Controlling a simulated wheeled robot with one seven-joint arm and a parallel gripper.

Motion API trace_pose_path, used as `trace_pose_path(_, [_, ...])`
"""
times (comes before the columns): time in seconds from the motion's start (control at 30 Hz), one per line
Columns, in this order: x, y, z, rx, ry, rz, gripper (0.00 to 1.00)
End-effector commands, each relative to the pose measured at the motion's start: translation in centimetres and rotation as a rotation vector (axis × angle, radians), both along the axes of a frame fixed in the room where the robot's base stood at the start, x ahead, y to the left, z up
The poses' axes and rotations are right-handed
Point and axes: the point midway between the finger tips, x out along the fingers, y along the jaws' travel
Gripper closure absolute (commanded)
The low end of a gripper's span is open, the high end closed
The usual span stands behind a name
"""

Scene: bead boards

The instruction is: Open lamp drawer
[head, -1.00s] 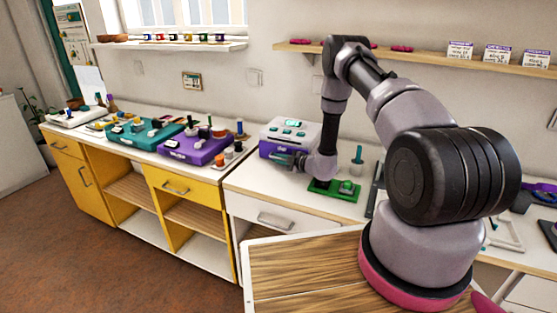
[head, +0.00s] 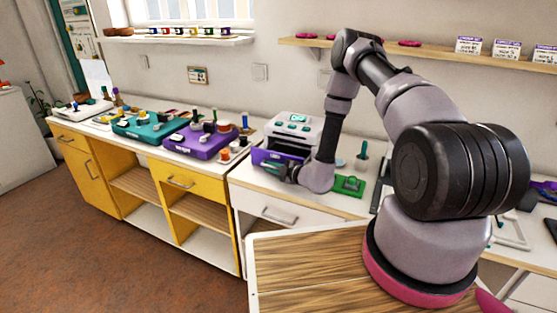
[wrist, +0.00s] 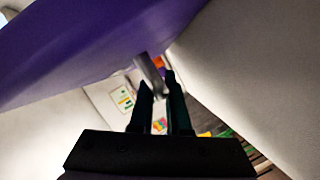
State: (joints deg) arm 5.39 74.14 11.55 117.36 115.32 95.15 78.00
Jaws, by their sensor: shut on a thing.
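The white lamp unit (head: 292,128) with teal buttons stands on the white counter against the wall. Its purple drawer (head: 262,156) is pulled partly out, with a dark opening behind its front. In the wrist view the purple drawer front (wrist: 100,45) fills the upper left. My gripper (head: 270,168) is at the front of the drawer. In the wrist view its dark fingers (wrist: 158,82) are shut on a grey handle (wrist: 148,70); the fingertips partly hide it. My forearm hides part of the unit's right side in the head view.
A green board (head: 348,187) lies on the counter right of my gripper. The purple bead board (head: 200,145) and teal bead board (head: 145,128) lie to the left, with small jars between. A shelf (head: 420,57) hangs above. The floor at left is clear.

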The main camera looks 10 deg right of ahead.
Motion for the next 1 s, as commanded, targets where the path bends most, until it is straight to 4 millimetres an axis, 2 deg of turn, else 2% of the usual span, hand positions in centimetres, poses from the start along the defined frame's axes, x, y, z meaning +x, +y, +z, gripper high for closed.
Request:
trace_pose_path(0.13, [-1.3,0.8,-0.1,-0.002,0.003,-0.002,1.0])
trace_pose_path(0.43, [-1.4,0.8,0.0,-0.003,0.001,-0.003,1.0])
trace_pose_path(0.47, [-1.4,0.8,0.0,-0.003,0.001,-0.003,0.78])
trace_pose_path(0.5, [-1.4,0.8,0.0,-0.003,0.001,-0.003,0.73])
trace_pose_path(0.83, [-1.6,0.7,0.0,-0.002,0.001,-0.001,0.73])
trace_pose_path(1.0, [-3.2,-0.6,0.4,-0.001,0.004,-0.003,0.73])
